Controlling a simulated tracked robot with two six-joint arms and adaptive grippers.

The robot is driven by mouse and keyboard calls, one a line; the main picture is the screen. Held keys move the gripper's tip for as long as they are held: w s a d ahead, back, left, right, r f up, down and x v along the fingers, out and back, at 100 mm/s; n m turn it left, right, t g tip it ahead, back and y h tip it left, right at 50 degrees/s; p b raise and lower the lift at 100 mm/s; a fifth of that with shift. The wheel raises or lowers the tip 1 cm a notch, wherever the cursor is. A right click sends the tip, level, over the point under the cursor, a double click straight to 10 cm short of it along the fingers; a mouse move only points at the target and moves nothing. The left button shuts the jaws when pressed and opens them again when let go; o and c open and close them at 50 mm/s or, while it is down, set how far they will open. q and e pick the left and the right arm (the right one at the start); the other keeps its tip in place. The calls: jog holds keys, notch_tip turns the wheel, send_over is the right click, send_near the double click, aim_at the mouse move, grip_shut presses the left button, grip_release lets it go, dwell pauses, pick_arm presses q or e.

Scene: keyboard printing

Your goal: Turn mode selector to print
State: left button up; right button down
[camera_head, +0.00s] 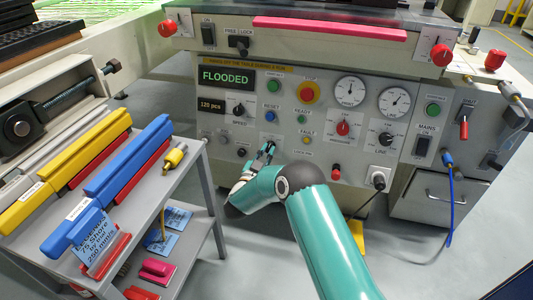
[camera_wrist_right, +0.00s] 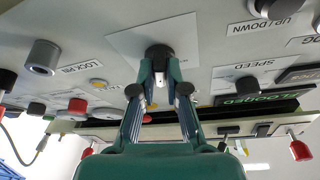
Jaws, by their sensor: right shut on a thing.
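My right gripper (camera_head: 268,150) reaches up to the lower row of controls on the grey front panel. In the right wrist view, which looks at the panel upside down, the gripper (camera_wrist_right: 160,78) is shut on a dark knob (camera_wrist_right: 158,51) on a pale plate (camera_wrist_right: 124,42). This knob sits between the controls marked UP / DOWN and LOCK PIN, and I take it to be the mode selector. In the head view my gripper covers it. Its markings and pointer cannot be read. My left gripper is not in view.
The SPEED knob (camera_head: 238,109) and the lit FLOODED display (camera_head: 227,78) are above left of my gripper. The red STOP button (camera_head: 309,92) and red knob (camera_head: 343,128) are to the right. A grey cart (camera_head: 190,160) with coloured squeegee-like bars stands at the left.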

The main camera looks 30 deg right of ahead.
jog(key=m+g, duration=0.1)
jog(key=m, duration=0.1)
jog(key=m+g, duration=0.1)
jog(key=m, duration=0.2)
jog(key=shift+w+r+m+g+h, duration=0.1)
jog(key=shift+w+m+g+h, duration=0.05)
jog(key=shift+m+g+h, duration=0.15)
jog(key=shift+m+g, duration=0.7)
jog(key=shift+m, duration=0.4)
jog(key=shift+d, duration=0.1)
jog(key=c, duration=1.2)
grip_release()
notch_tip(320, 180, up, 10)
jog(key=shift+f, duration=0.1)
